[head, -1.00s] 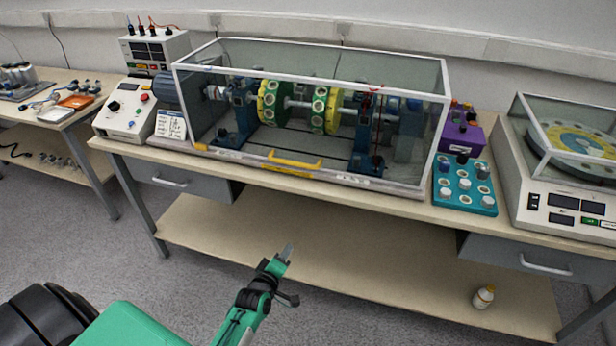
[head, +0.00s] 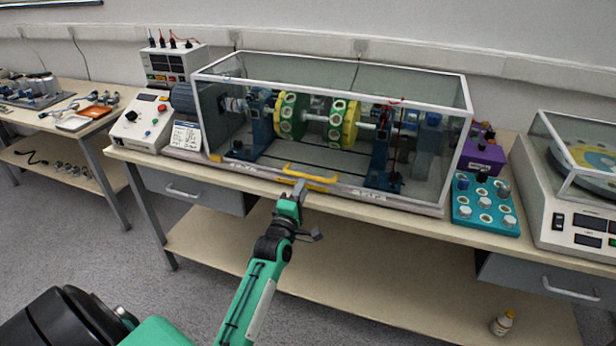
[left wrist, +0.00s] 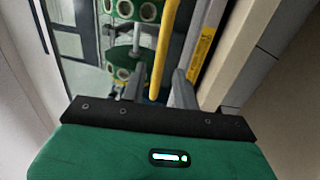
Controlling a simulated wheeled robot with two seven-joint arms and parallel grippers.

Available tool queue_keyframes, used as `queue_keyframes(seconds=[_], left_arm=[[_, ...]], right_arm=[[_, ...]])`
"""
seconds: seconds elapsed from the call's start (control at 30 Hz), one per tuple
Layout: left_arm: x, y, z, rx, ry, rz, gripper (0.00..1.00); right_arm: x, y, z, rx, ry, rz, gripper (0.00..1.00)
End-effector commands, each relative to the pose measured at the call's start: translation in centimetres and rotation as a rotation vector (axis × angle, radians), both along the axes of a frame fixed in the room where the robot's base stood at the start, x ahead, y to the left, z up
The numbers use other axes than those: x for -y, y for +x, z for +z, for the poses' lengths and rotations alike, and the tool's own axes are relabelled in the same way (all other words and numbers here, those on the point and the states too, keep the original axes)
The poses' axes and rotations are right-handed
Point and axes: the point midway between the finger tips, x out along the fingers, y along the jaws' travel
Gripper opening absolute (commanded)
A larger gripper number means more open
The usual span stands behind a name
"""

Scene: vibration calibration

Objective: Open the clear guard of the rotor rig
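The clear guard (head: 330,75) is a long see-through box with a white frame. It sits closed over the rotor rig (head: 315,120), whose yellow-green discs show inside. A yellow handle (head: 311,173) is on the guard's lower front edge. My left gripper (head: 298,188) is just in front of the handle, near its left part. In the left wrist view the handle (left wrist: 163,50) lines up between the two grey fingers (left wrist: 158,88), which are apart and empty. I cannot tell whether the handle is within their reach. My right gripper is not in view.
A white control box (head: 140,122) stands left of the guard. A teal tray of knobs (head: 486,222) and a purple box (head: 483,156) stand to its right, then a white machine (head: 580,215). A small bottle (head: 502,323) is on the lower shelf.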

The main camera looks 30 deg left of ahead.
Motion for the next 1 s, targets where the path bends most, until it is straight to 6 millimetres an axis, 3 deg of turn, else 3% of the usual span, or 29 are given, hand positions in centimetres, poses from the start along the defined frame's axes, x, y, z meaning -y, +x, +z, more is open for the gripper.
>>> queue_keyframes(seconds=[0.3,0.77,0.9,1.0], left_arm=[[-1.1,4.4,0.9,0.000,0.001,0.000,0.30],[-1.3,5.4,1.0,0.000,0.001,0.000,0.30],[-1.3,5.4,1.0,0.000,0.001,0.000,0.03],[-1.3,5.4,1.0,0.000,0.001,0.000,0.00]], right_arm=[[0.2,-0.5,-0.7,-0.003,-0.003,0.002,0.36],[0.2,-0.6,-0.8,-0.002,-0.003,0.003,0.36],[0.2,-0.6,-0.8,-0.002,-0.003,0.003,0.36],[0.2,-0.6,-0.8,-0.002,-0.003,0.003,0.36]])
